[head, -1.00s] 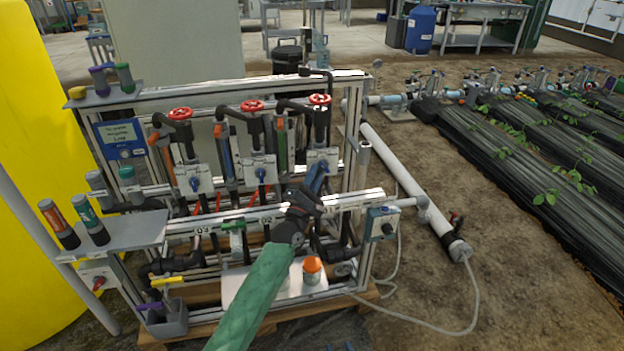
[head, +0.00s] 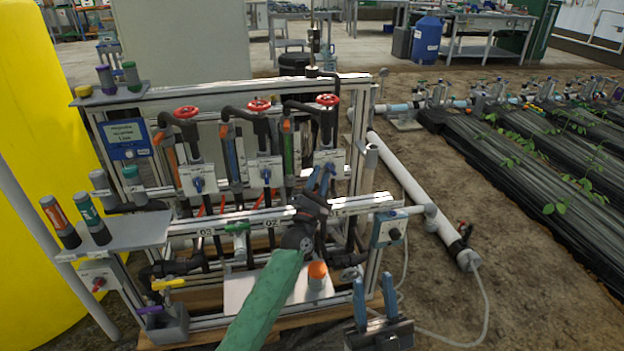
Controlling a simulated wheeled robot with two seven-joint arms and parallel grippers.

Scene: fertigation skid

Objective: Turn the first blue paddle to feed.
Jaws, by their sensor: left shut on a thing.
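Three white valve plates stand in a row on the skid frame. The left plate (head: 198,179) and the middle plate (head: 265,172) each carry a blue paddle, the left paddle (head: 198,185) and the middle paddle (head: 266,175). My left gripper (head: 322,178), on the green-sleeved arm, is at the right plate (head: 329,159). It is shut on the blue paddle there, which its blue fingers mostly hide, so I cannot tell the paddle's angle. My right gripper (head: 375,297) is low at the front, with its two blue fingers apart and empty.
Red handwheels (head: 259,106) sit above the plates. A grey shelf (head: 118,232) with bottles juts out at the left. A grey-blue switch box (head: 390,230) is on the right front. An orange-capped container (head: 317,275) stands low behind the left arm. A white pipe (head: 415,195) lies on soil at right.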

